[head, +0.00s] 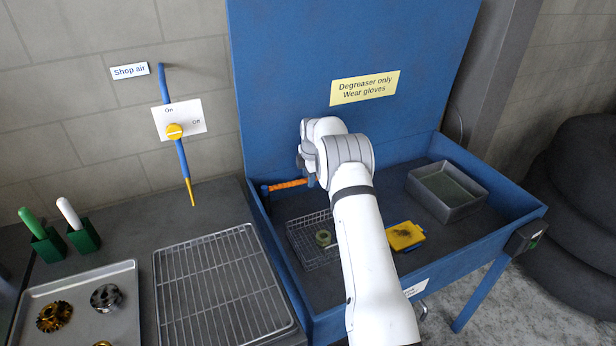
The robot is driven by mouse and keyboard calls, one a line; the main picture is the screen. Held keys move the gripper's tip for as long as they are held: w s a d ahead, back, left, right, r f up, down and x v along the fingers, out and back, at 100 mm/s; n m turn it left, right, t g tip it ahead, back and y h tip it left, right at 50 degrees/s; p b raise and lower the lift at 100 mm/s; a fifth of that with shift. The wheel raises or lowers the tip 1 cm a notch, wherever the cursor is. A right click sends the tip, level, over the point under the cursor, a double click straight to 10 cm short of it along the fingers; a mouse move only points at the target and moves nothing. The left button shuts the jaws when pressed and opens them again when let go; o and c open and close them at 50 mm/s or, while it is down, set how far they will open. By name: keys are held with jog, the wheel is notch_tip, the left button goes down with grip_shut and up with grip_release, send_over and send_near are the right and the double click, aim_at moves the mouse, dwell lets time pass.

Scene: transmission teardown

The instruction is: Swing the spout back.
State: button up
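The spout (287,185) is an orange arm on a blue post at the back left inside the blue wash basin. It reaches to the right, toward the end of my arm, above the back of a wire basket. My white arm crosses the basin from the front, and its wrist is at the spout's right end. My gripper's fingers are hidden behind my wrist, so I cannot tell whether they touch the spout or are open or shut.
The basin (497,232) holds a wire basket (300,232) with a ring-shaped part (324,238), a yellow item (405,236) and a grey bin (447,190). Left are a wire rack (220,290), a tray of gears (75,283), two green holders and the air valve (175,131).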

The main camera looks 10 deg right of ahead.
notch_tip(320, 180, up, 8)
jog(key=s+b, duration=0.1)
jog(key=shift+s+f, duration=0.2)
jog(key=shift+s, duration=0.05)
jog(key=s+a+r+m, duration=0.2)
jog(key=s+r+m, duration=0.3)
jog(key=s+r, duration=0.45)
jog(key=s+a+r+m, duration=0.2)
jog(key=s+r+m, duration=0.2)
jog(key=s+r, duration=0.55)
jog(key=s+f+m, duration=0.1)
jog(key=s+m, duration=0.2)
jog(key=s, duration=0.7)
jog(key=s+a+f+m, duration=0.1)
jog(key=s+m, duration=0.3)
jog(key=s, duration=0.6)
jog(key=s+f+m, duration=0.3)
jog(key=s, duration=0.8)
jog(key=shift+a+f+t, duration=0.15)
jog(key=shift+a+t, duration=0.1)
jog(key=shift+t, duration=0.15)
